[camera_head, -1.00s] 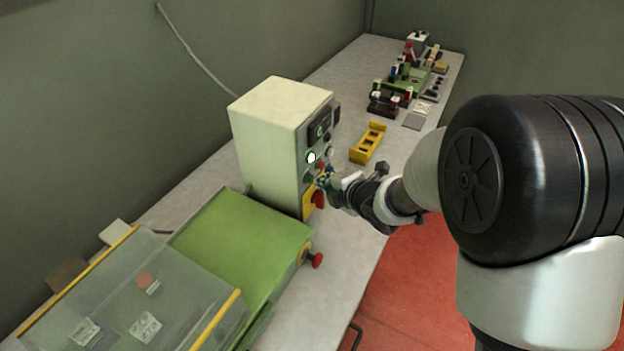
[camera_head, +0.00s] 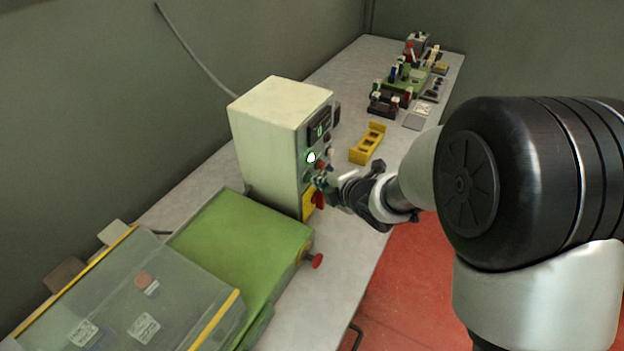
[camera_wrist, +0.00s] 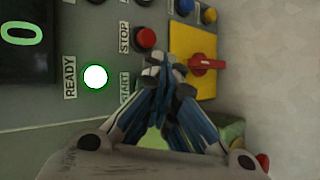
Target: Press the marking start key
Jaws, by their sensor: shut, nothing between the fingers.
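The marking control box (camera_head: 270,135) is a cream cabinet with a dark-sided control panel facing my arm. My gripper (camera_head: 322,181) is shut and empty, its fingertips close to the lower part of that panel. In the wrist view my fingertips (camera_wrist: 163,72) sit just right of the START label (camera_wrist: 125,88). The key beside that label is hidden behind my fingers. I cannot tell whether they touch the panel. The red STOP button (camera_wrist: 146,38) is just above them. The READY lamp (camera_wrist: 95,76) glows white with a green rim. The display (camera_wrist: 22,35) reads 0.
A red rotary switch (camera_wrist: 207,66) on a yellow plate is right of my fingertips. A green machine (camera_head: 245,240) with a clear cover and a red knob (camera_head: 317,261) stands in front of the box. A yellow holder (camera_head: 368,143) lies on the table behind.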

